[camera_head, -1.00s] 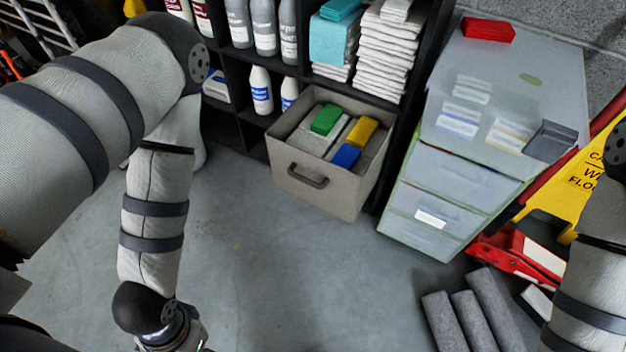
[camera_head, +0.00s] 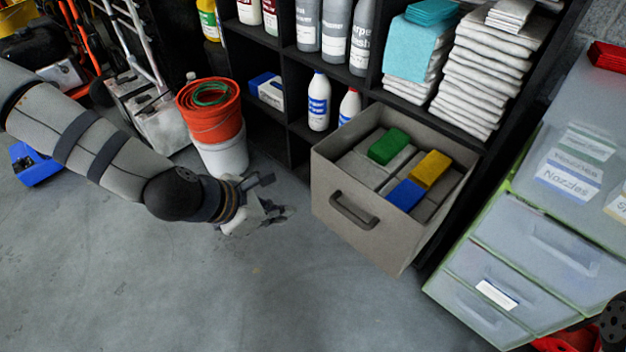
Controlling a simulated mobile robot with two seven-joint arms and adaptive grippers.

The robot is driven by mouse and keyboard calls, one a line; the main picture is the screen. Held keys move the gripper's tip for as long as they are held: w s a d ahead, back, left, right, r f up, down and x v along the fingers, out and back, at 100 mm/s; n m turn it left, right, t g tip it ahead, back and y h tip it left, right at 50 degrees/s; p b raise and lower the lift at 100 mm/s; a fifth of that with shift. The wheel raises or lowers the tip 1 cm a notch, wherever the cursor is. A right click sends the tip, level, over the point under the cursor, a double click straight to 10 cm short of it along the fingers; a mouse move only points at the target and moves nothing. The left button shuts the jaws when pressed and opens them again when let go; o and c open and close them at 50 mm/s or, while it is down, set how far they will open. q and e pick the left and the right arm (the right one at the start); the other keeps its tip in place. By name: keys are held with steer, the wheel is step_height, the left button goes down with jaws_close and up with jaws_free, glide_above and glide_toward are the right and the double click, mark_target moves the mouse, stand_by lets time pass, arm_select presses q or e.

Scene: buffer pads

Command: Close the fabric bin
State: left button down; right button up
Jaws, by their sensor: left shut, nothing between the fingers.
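The fabric bin (camera_head: 375,238) is a grey-beige box pulled out of the lower part of the black shelf, with its open top showing. It has a dark handle (camera_head: 354,210) on its front face. Inside lie grey pads with a green block (camera_head: 388,146), a yellow block (camera_head: 431,168) and a blue block (camera_head: 405,195). My left gripper (camera_head: 284,213) is to the left of the bin, apart from its front face, with its fingers pointing right toward it. It is shut and empty. My right gripper is out of view.
The black shelf (camera_head: 298,98) holds bottles and folded towels (camera_head: 480,80) above the bin. A clear drawer unit (camera_head: 540,245) stands close on the right. An orange bucket (camera_head: 212,112) on a white one stands behind my left arm. The floor in front is clear.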

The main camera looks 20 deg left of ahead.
arm_select(q)
steer(key=w+a+r+n+t, duration=0.2)
steer(key=w+a+r+n, duration=0.1)
steer(key=w+n, duration=0.15)
steer(key=shift+m+y, duration=0.3)
steer(key=shift+m, duration=0.05)
steer(key=shift+w+d+r+b+x, duration=0.1)
steer(key=shift+w+r+b+x, duration=0.4)
steer(key=shift+x, duration=1.65)
steer(key=shift+d+r+b+x, duration=0.1)
steer(key=shift+b+x, duration=0.75)
steer(key=shift+x, duration=1.25)
steer(key=shift+w+d+r+b+x, duration=0.1)
steer(key=shift+w+r+b+x, duration=0.4)
steer(key=shift+x, duration=1.65)
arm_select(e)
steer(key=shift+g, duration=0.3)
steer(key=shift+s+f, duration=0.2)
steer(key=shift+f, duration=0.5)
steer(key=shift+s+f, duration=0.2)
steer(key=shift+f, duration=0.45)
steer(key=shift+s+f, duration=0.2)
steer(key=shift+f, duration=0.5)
arm_select(q)
steer(key=shift+s+f, duration=0.2)
steer(key=shift+s, duration=0.05)
